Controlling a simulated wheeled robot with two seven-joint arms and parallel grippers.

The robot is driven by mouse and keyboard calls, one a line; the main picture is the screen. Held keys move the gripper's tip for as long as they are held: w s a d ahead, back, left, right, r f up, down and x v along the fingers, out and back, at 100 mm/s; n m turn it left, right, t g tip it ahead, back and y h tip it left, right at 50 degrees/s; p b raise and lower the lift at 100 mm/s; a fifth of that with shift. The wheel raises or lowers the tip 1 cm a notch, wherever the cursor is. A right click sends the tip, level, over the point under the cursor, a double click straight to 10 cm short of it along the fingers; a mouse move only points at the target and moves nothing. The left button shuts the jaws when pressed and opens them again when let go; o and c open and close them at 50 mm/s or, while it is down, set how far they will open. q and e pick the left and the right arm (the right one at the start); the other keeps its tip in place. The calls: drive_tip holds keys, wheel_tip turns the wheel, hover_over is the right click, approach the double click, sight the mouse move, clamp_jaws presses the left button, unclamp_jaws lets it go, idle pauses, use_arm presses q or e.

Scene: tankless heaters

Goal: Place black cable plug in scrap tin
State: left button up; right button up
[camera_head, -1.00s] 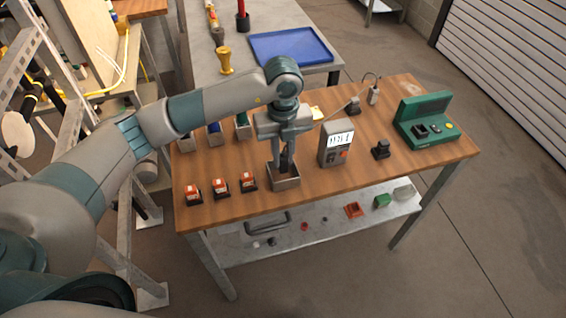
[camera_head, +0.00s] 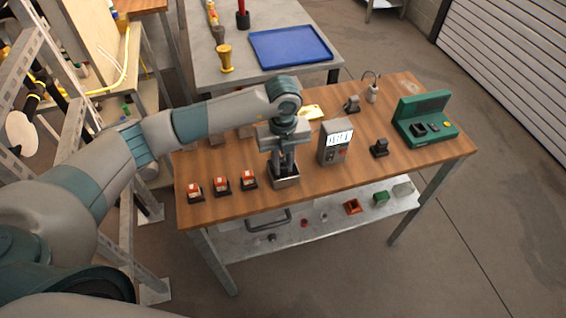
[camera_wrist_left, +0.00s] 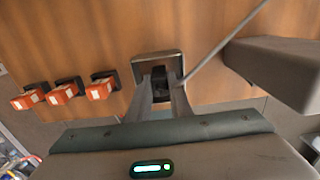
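The scrap tin (camera_head: 286,183) is a small square metal tin near the front edge of the wooden bench. It also shows in the left wrist view (camera_wrist_left: 143,72). My left gripper (camera_head: 283,170) points straight down over the tin, with its fingertips at the opening. In the left wrist view its two fingers (camera_wrist_left: 164,86) close on the dark body of the black cable plug (camera_wrist_left: 159,77). A thin grey line, seemingly its cable, runs up and right from there. The plug's lower end is hidden, so I cannot tell whether it touches the tin's floor. My right gripper is out of view.
Three orange-and-black blocks (camera_head: 221,185) stand left of the tin. A grey meter (camera_head: 335,142) stands close on its right. Farther right are a small black block (camera_head: 379,148) and a green device (camera_head: 425,120). Bench space right of the tin's front is clear.

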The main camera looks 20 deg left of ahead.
sight(283, 164)
use_arm(q)
drive_tip(key=shift+o, duration=0.4)
drive_tip(key=shift+r, duration=0.1)
drive_tip(key=shift+r, duration=0.4)
wheel_tip(283, 164, up, 11)
drive_tip(key=b, duration=0.3)
drive_tip(key=shift+r, duration=0.15)
